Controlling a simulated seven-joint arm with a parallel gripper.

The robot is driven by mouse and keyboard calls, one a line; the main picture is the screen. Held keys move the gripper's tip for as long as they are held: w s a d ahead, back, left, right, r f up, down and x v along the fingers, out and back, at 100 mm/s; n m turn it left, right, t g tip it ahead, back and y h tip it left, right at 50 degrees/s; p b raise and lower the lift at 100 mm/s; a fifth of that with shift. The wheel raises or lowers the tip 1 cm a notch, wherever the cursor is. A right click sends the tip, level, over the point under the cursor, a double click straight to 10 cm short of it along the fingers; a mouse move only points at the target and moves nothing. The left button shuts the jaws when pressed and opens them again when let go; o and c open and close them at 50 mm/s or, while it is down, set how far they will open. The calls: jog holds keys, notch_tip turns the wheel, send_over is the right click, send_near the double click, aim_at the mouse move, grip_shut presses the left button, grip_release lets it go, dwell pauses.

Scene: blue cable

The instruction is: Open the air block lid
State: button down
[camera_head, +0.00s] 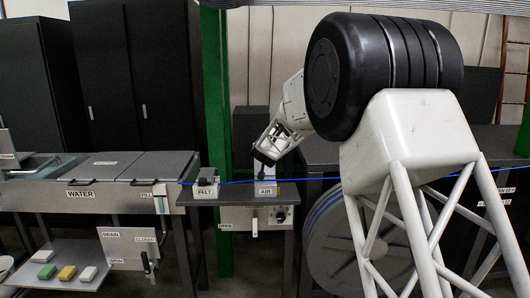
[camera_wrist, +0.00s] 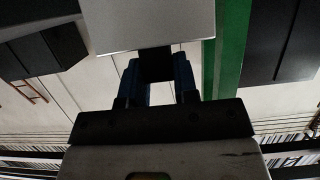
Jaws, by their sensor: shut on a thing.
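The air block (camera_head: 265,190) is a pale block labelled AIR on a dark ledge beside the green post; a blue cable runs by it. My gripper (camera_head: 262,158) reaches down from the upper right to just above the block. In the wrist view my gripper (camera_wrist: 157,75) has its two blue fingers shut on a dark handle (camera_wrist: 156,62). A pale grey panel (camera_wrist: 148,24), apparently the lid, adjoins that handle. In the head view my gripper covers much of the block's top, so the lid's angle cannot be told.
The felt block (camera_head: 207,181) stands left of the air block on the same ledge. The green post (camera_head: 216,100) rises close behind. A grey water trough (camera_head: 80,203) lies at left, and a large grey reel (camera_head: 352,240) stands below at right.

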jog(key=shift+w+r+g, duration=0.3)
jog(key=shift+w, duration=0.85)
dwell(0.4)
jog(key=c, duration=0.9)
grip_release()
jog(key=shift+f, duration=0.15)
jog(key=shift+s, duration=0.15)
jog(key=shift+v, duration=3.8)
jog(key=shift+s, duration=0.15)
